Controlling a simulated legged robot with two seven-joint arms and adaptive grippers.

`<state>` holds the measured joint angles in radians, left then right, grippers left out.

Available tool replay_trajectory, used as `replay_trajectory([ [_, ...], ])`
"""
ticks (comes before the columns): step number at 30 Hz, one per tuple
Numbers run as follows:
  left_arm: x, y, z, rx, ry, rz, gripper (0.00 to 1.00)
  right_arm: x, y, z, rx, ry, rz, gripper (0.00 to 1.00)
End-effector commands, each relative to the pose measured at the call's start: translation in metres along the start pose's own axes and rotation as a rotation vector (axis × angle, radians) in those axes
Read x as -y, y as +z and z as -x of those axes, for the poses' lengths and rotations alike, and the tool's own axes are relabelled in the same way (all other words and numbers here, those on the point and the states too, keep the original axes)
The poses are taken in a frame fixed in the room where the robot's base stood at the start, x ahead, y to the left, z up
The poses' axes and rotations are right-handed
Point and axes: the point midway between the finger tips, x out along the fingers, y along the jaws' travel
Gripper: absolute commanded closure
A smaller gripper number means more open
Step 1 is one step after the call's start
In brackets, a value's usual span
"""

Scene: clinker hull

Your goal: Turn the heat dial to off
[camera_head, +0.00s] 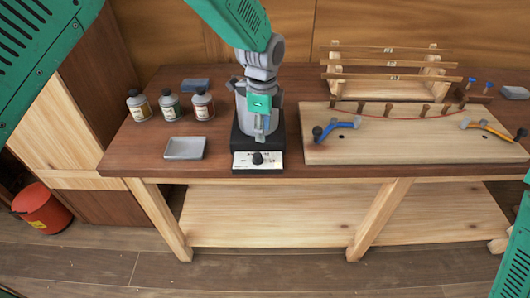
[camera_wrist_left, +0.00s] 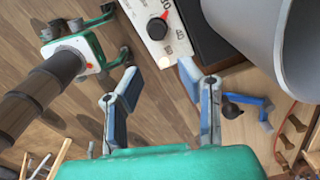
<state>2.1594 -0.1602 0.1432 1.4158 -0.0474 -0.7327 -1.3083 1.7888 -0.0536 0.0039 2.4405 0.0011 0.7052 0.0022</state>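The heat dial (camera_head: 258,158) is a black knob on the white panel (camera_head: 240,160) at the front of the dark heater base. A grey pot (camera_head: 241,100) stands on the heater, partly hidden by my gripper. My left gripper (camera_head: 261,135) points down above and behind the dial. In the wrist view my left gripper (camera_wrist_left: 158,80) has its fingers apart and empty, with the dial beyond them.
Several bottles (camera_head: 170,107) and a grey tray (camera_head: 184,148) stand left of the heater. To the right, a pale board (camera_head: 380,150) carries a blue-handled clamp (camera_head: 335,129) close to the heater. A wooden rack (camera_head: 390,72) stands behind. The space before the panel looks clear.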

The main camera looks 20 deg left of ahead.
Motion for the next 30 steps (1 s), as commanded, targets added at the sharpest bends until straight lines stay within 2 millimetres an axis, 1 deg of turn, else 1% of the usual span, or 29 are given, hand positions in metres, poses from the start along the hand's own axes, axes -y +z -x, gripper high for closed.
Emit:
replay_trajectory([
  [1,-0.001,0.003,-0.013,-0.001,0.006,0.003,0.67,0.000,0.000,0.002,0.000,0.000,0.000,0.00],
  [6,-0.001,0.007,-0.051,-0.005,0.004,0.003,0.67,0.000,0.000,0.006,0.000,-0.001,0.001,0.00],
  [9,-0.001,0.005,-0.069,-0.004,0.003,0.003,0.67,0.001,-0.001,0.007,0.000,-0.001,0.002,0.00],
  [12,-0.001,0.001,-0.082,0.000,0.002,0.003,0.67,0.001,-0.001,0.009,0.000,-0.001,0.002,0.00],
  [18,-0.001,-0.004,-0.097,0.004,0.000,0.003,0.67,0.001,-0.001,0.010,0.000,-0.001,0.002,0.00],
  [27,-0.001,0.002,-0.099,-0.001,0.000,0.003,0.67,0.000,-0.001,0.010,0.000,0.000,0.001,0.00],
  [30,0.000,0.005,-0.100,-0.004,0.000,0.003,1.00,0.000,-0.001,0.010,0.000,-0.001,0.001,0.00],
])
